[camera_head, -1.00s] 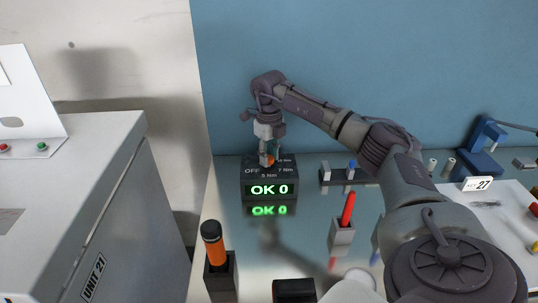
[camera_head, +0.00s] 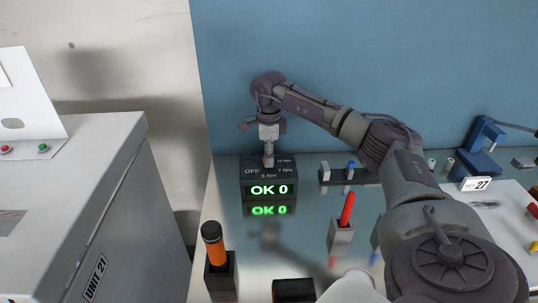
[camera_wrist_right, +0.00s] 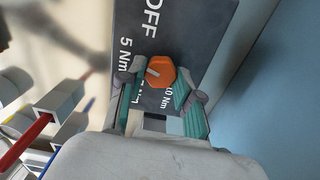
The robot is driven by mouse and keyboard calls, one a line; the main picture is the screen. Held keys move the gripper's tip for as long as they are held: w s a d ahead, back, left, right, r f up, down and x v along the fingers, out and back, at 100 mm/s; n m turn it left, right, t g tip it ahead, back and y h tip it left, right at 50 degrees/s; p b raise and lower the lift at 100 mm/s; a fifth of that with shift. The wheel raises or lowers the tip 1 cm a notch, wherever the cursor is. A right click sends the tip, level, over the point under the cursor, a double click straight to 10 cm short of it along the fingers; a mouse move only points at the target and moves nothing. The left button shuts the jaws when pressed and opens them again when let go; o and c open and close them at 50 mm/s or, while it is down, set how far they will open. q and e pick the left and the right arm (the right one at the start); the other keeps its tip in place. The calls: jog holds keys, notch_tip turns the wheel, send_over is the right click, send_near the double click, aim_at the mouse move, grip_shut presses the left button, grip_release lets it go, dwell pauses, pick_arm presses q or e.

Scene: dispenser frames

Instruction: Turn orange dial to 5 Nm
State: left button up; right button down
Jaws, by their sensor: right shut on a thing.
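The black dispenser box (camera_head: 270,200) stands at the back of the bench, with a green "OK 0" display (camera_head: 269,190) on its front. Its top carries OFF, 5 Nm, 7 Nm and 10 Nm labels. The orange dial (camera_wrist_right: 161,72) shows between the fingers in the right wrist view, and its pale mark points roughly toward the 5 Nm label (camera_wrist_right: 125,54). My right gripper (camera_head: 268,163) reaches down from above and is shut on the dial, which it hides in the head view. In the wrist view its teal fingers (camera_wrist_right: 160,100) flank the dial. My left gripper is not in view.
An orange-handled tool (camera_head: 215,250) in a dark holder stands at the front left. A red tool (camera_head: 346,210) stands in a grey holder to the right. A dark rack (camera_head: 350,178) stands beside the dispenser. A grey cabinet (camera_head: 105,190) fills the left.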

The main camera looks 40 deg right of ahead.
jog(key=shift+w+r+n, duration=0.1)
jog(key=shift+n, duration=1.5)
jog(key=c, duration=0.8)
grip_release()
notch_tip(320, 180, up, 12)
